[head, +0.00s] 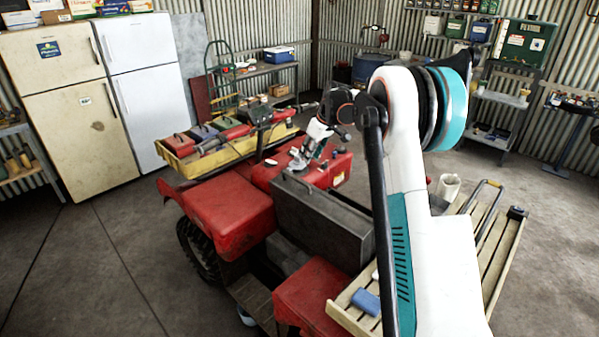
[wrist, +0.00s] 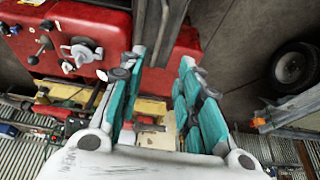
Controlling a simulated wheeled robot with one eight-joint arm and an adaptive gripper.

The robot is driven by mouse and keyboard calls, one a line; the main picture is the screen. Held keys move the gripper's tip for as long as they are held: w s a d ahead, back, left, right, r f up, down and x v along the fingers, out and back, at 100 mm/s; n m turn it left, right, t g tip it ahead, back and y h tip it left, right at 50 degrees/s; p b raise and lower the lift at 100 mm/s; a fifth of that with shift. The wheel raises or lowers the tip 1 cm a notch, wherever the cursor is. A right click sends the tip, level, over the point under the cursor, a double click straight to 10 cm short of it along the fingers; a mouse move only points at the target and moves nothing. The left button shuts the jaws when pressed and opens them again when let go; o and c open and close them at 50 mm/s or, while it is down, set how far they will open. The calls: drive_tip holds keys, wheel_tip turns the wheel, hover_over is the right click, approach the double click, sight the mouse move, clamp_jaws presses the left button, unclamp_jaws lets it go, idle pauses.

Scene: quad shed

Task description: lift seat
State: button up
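The red quad (head: 230,205) stands in the middle of the head view. A dark grey boxy piece (head: 325,222) with a thin handle on its top edge sits between its red fenders; I cannot tell whether this is the seat or a case over it. My gripper (head: 303,155) is small in the head view, above the red front body beyond the grey piece. In the wrist view my gripper (wrist: 160,75) has its teal-padded fingers apart, with nothing clearly held between them. The quad's red body (wrist: 105,20) with levers lies at the upper left there.
A yellow front tray (head: 180,160) carries tools. A slatted rear rack (head: 495,255) holds a blue item (head: 366,301) and a white container (head: 448,187). Fridges (head: 60,110) stand at left, a shelf trolley (head: 495,125) at right. The floor at left is clear.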

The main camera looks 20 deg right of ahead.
drive_tip(key=p+x, duration=0.1)
drive_tip(key=x, duration=1.3)
drive_tip(key=shift+d, duration=0.1)
clamp_jaws()
